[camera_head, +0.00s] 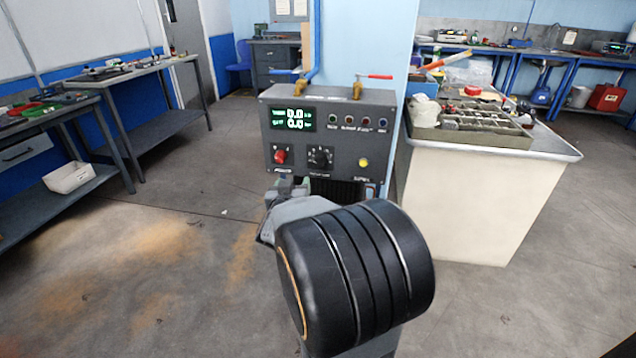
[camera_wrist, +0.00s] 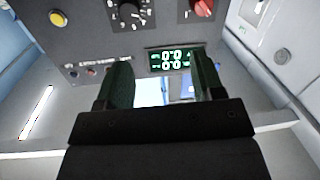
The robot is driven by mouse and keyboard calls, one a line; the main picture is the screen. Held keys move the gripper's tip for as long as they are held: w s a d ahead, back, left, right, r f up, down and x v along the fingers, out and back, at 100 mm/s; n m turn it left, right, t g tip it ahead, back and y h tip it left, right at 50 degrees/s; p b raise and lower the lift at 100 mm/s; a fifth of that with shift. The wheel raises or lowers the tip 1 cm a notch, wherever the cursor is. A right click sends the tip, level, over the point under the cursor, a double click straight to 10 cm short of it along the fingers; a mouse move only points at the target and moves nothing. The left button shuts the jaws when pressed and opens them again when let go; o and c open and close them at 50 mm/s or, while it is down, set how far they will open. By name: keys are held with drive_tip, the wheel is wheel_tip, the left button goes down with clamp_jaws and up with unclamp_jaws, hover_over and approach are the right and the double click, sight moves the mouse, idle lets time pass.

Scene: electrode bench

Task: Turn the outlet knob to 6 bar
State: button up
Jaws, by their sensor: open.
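The grey control box (camera_head: 334,143) has a black knob (camera_head: 320,158) with white scale marks around it, low on its front; its label is too small to read. The knob also shows at the top of the wrist view (camera_wrist: 132,10), where the panel appears upside down. The green display (camera_head: 293,119) shows two rows that look like 0.0; it also shows in the wrist view (camera_wrist: 172,60). My gripper (camera_wrist: 163,78) is open and empty, its two dark fingers apart in front of the panel, not around the knob. In the head view my arm hides most of it.
A red knob (camera_head: 280,157) is left of the black knob and a yellow button (camera_head: 363,163) right of it. Several small coloured lamps or buttons sit above. Valves with a blue lever (camera_head: 283,72) and red lever (camera_head: 374,77) top the box. A white cabinet (camera_head: 480,195) stands right.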

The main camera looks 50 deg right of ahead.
sight(318, 163)
drive_tip(key=w+d+b, duration=0.1)
drive_tip(key=d, duration=0.4)
drive_tip(key=w+d+g+h+b, duration=0.1)
drive_tip(key=w+d, duration=0.1)
drive_tip(key=d, duration=0.2)
drive_tip(key=w+d+f+m+h+b, duration=0.1)
drive_tip(key=w+d, duration=0.1)
drive_tip(key=d, duration=0.3)
drive_tip(key=shift+d+f+g, duration=0.1)
drive_tip(key=shift+d+g, duration=0.2)
drive_tip(key=shift+c, duration=0.2)
drive_tip(key=c, duration=0.9)
